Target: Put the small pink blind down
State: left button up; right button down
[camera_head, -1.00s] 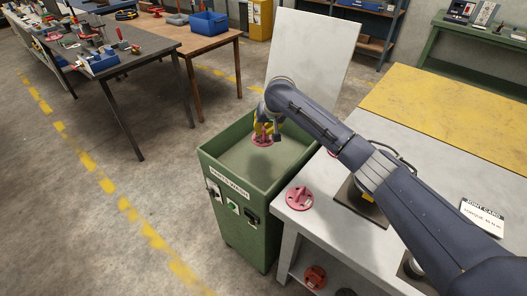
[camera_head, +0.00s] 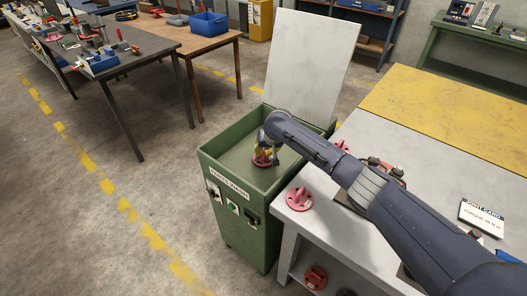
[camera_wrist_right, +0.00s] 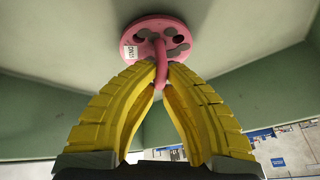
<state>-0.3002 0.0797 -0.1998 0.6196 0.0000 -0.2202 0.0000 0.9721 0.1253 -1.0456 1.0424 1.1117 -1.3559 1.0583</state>
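The small pink blind (camera_head: 261,162) is a round disc with a loop handle, dark patches and a small white label. In the right wrist view the blind (camera_wrist_right: 158,38) has its handle between the yellow fingertips. My right gripper (camera_head: 268,150) is shut on that handle, inside the open green parts washer (camera_head: 236,234). The blind is low over the washer's inner surface; I cannot tell whether it touches. My left gripper is not in view.
The washer's pale lid (camera_head: 312,65) stands open behind. Beside the washer, a grey table (camera_head: 312,228) carries a larger pink blind (camera_head: 299,198) near its corner and a card (camera_head: 482,217). A red part (camera_head: 315,277) lies on the shelf below. My right arm spans the table.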

jog(key=shift+f, duration=0.15)
jog(key=c, duration=2)
grip_release()
jog(key=o, duration=0.4)
jog(key=v, duration=1.2)
jog(key=shift+s, duration=0.1)
